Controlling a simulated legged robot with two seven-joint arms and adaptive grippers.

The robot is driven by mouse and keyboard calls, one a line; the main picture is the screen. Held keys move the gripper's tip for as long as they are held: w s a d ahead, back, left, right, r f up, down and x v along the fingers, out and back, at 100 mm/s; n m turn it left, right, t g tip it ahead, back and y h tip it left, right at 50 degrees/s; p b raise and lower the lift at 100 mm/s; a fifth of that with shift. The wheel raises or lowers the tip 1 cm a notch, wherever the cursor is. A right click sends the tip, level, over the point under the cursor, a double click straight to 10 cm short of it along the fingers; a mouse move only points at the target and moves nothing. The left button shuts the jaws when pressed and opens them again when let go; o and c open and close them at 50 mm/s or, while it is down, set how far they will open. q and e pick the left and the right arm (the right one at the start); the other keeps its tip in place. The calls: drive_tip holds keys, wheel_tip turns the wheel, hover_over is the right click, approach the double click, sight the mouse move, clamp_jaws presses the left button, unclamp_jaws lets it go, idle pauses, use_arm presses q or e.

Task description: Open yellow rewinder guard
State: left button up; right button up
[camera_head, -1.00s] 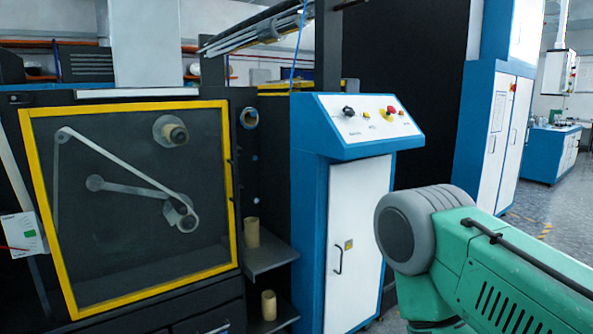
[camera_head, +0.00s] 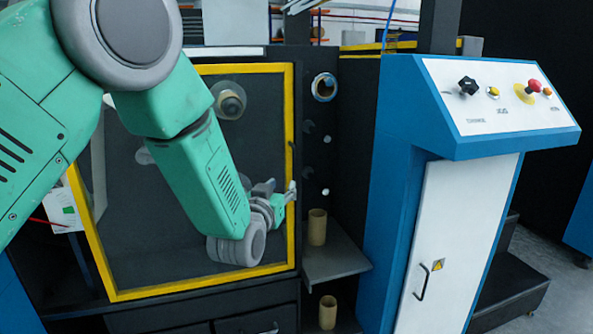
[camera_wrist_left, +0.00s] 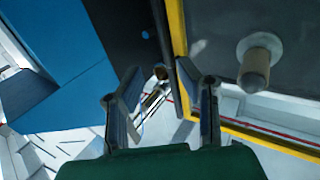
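The yellow rewinder guard (camera_head: 290,110) is a yellow-framed clear panel, closed over the dark rewinder; my left arm hides much of it. It also shows upside down in the left wrist view (camera_wrist_left: 177,30). My left gripper (camera_head: 285,195) is at the guard's right edge, about mid-height. In the left wrist view the two fingers of my left gripper (camera_wrist_left: 160,75) stand apart, with the right finger close to the yellow frame. Whether it touches the frame I cannot tell. I see nothing gripped. My right gripper is out of view.
A blue and white control cabinet (camera_head: 470,170) with knobs and a red button stands to the right. Cardboard cores stand on a shelf (camera_head: 335,262) and below it, between guard and cabinet. A roller (camera_head: 230,103) shows behind the panel.

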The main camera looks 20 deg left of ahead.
sight(294, 170)
use_arm(q)
drive_tip(key=w, duration=0.8)
drive_tip(key=w+b, duration=0.1)
drive_tip(key=w, duration=0.3)
drive_tip(key=shift+w+a+f, duration=0.2)
drive_tip(key=shift+a, duration=0.05)
clamp_jaws()
